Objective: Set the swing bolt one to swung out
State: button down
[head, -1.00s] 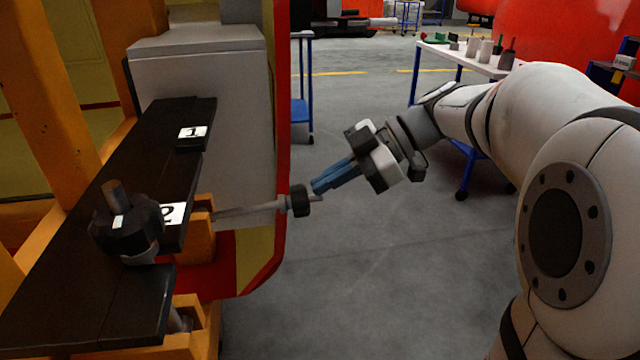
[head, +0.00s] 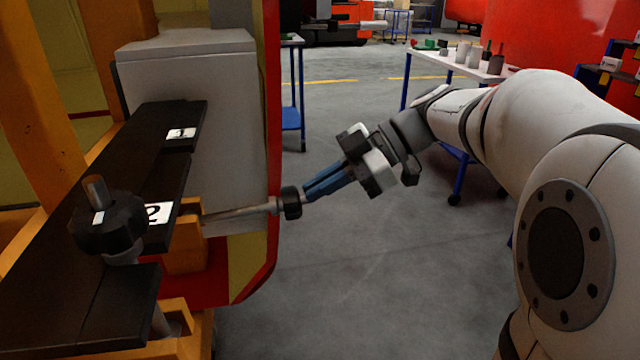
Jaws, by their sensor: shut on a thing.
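The swing bolt (head: 238,211) by plates 1 and 2 lies almost level. It points out to the right, away from the dark plate, from an orange bracket (head: 186,246). I take it as bolt one, though its own label is not clear. It has a black nut (head: 290,203) near its outer end. My gripper (head: 308,194), with blue fingers, is shut on the bolt's end just beyond the nut. A second bolt with a black knob (head: 108,224) stands upright in the slot near the label 2 (head: 158,213).
The label 1 (head: 181,134) sits on the dark ledge (head: 120,165), before a grey box (head: 190,95). A red and yellow edge (head: 262,240) runs below the bolt. A white-topped table (head: 445,60) stands behind my arm. The floor right of the bolt is open.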

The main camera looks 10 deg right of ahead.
jog(key=p+v, duration=0.3)
jog(key=v, duration=0.8)
jog(key=shift+s+r, duration=0.4)
jog(key=shift+r, duration=0.1)
jog(key=s+r+m+t+h+p, duration=0.1)
jog(key=s+m+h+p, duration=0.4)
jog(key=m+p, duration=0.5)
jog(key=s+r+m+t+h+p, duration=0.2)
jog(key=s+r+m+h+p, duration=0.2)
jog(key=m+p, duration=0.7)
jog(key=s+h+p, duration=0.2)
jog(key=p, duration=0.3)
jog(key=shift+s+d+r+h+p, duration=0.2)
jog(key=shift+s+r+h+p, duration=0.05)
jog(key=shift+r+h+p, duration=0.05)
